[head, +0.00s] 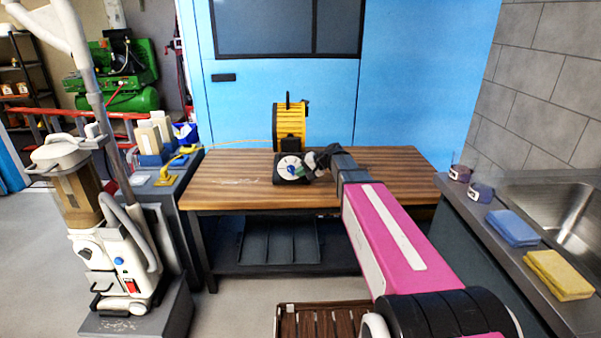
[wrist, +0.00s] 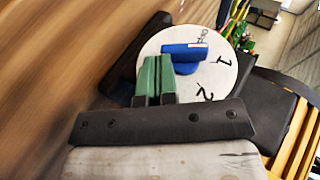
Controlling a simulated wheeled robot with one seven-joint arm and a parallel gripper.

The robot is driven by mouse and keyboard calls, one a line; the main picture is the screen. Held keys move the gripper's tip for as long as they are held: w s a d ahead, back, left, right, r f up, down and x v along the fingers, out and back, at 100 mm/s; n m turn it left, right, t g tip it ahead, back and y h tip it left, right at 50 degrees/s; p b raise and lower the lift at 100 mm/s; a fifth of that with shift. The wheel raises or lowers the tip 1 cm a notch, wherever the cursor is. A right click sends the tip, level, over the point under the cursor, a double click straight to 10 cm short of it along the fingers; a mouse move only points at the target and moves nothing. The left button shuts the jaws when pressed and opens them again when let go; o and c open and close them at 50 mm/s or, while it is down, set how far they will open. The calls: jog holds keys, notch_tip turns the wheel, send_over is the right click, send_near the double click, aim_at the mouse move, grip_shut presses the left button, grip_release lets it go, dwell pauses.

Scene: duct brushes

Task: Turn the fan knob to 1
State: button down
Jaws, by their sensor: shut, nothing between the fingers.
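The fan control is a white round dial (head: 283,172) on a dark box on the wooden table. In the wrist view the dial (wrist: 226,85) carries the marks "Off", "1" and "2". Its blue knob (wrist: 182,57) is a bar with a pale stripe on the side near "Off"; I cannot read its exact setting. My gripper (wrist: 157,62) has green fingertips, shut together and empty, right beside the knob's left end. I cannot tell whether they touch it. In the head view my gripper (head: 302,169) is at the dial's right side, and the knob is partly hidden.
A yellow fan (head: 289,122) stands directly behind the dial. The wooden table (head: 235,180) is mostly clear on the left. A counter with a sink (head: 575,212), sponges and cups is on the right. A white upright machine (head: 112,255) stands at left.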

jog(key=shift+r, duration=0.1)
dwell(0.5)
jog(key=shift+r, duration=0.7)
jog(key=v, duration=1)
jog(key=s+d+f+g+h, duration=0.1)
jog(key=s+d+f+h, duration=0.1)
jog(key=s+f, duration=0.5)
jog(key=s+d+f+n+g+h, duration=0.1)
jog(key=s+d+f+h, duration=0.2)
jog(key=s+f, duration=0.4)
jog(key=s+d+f+g+h, duration=0.1)
jog(key=s+d+f+h, duration=0.1)
jog(key=s+f+h, duration=0.3)
jog(key=s+f, duration=0.3)
jog(key=s, duration=0.2)
jog(key=shift+s+d+n+g, duration=0.25)
jog(key=shift+d+n+g, duration=0.05)
jog(key=shift+d, duration=0.05)
